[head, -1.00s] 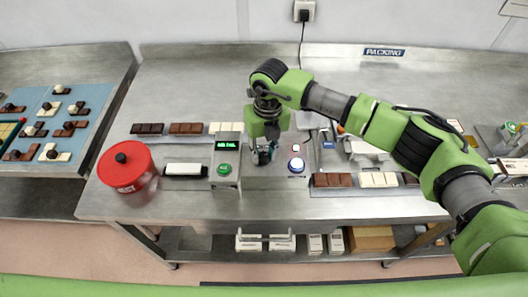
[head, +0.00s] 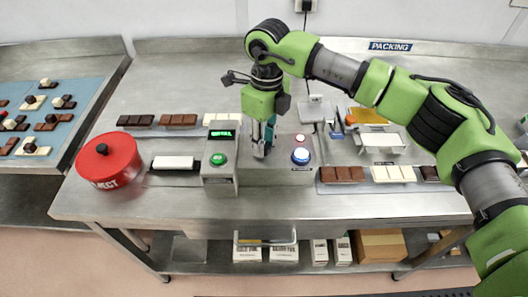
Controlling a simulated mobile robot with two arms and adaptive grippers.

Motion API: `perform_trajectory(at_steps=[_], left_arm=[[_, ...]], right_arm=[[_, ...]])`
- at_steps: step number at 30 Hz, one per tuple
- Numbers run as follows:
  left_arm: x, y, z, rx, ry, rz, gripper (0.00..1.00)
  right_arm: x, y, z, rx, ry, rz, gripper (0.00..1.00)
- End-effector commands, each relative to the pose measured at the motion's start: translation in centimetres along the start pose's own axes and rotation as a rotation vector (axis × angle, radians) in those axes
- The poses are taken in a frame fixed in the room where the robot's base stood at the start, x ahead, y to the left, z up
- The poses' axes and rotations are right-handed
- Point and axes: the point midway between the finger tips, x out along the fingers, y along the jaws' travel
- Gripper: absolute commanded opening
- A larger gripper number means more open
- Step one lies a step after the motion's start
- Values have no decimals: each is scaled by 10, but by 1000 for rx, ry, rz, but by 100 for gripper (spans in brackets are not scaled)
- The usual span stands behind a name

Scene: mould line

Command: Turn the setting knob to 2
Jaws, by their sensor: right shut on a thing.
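My right gripper (head: 262,150) points down at the middle of the machine's top, between the green and blue buttons. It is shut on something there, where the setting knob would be. The knob and its marks are hidden by the fingers, so its setting cannot be read. My left gripper is not in view.
A red reject bin (head: 108,161) stands at the left. Dark, brown and white chocolate bars lie behind the machine and at its right (head: 343,174). A white scale-like device (head: 381,140) is behind right. Boxes (head: 380,245) sit on the lower shelf.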

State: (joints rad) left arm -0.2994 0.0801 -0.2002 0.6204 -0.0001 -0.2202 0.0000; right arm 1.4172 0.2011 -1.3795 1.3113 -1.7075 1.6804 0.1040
Motion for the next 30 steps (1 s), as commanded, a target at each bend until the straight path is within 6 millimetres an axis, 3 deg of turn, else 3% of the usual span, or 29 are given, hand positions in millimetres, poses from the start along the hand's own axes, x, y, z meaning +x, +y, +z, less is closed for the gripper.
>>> perform_trajectory(at_steps=[1, 3, 12, 30], left_arm=[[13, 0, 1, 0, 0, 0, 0], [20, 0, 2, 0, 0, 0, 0], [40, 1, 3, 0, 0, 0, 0], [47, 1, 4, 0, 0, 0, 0]], right_arm=[[5, -1, 1, -41, -1, -3, 2], [4, -1, 1, -99, 2, -2, 2], [2, -1, 1, -289, 12, -2, 2], [-1, -1, 1, -388, 18, -1, 2]])
